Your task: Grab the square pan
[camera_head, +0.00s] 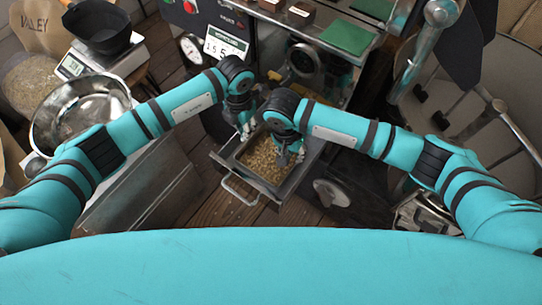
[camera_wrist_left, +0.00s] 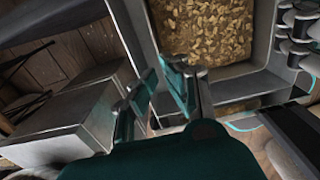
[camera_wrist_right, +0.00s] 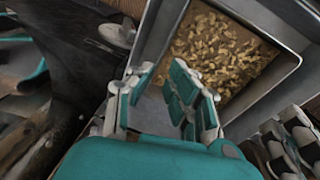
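The square pan (camera_head: 240,173) is a grey metal tray holding pale brown chips, with a bar handle (camera_head: 238,192) on its front side. It sits low in the middle of the head view, and it also shows in the left wrist view (camera_wrist_left: 262,42) and right wrist view (camera_wrist_right: 262,96). My left gripper (camera_head: 244,130) is over the pan's far left side, its fingers apart (camera_wrist_left: 162,82). My right gripper (camera_head: 289,156) is over the pan's right side, its fingers apart (camera_wrist_right: 162,82). I cannot tell whether either touches the pan's wall. My arms partly hide the pan's far side.
A machine with a green-topped part (camera_head: 347,37) stands behind the pan. A shiny metal bowl (camera_head: 80,105), a scale with a dark pan (camera_head: 97,30) and a sack (camera_head: 40,27) are at left. A large round drum (camera_head: 470,110) is at right. Wooden floor shows in front.

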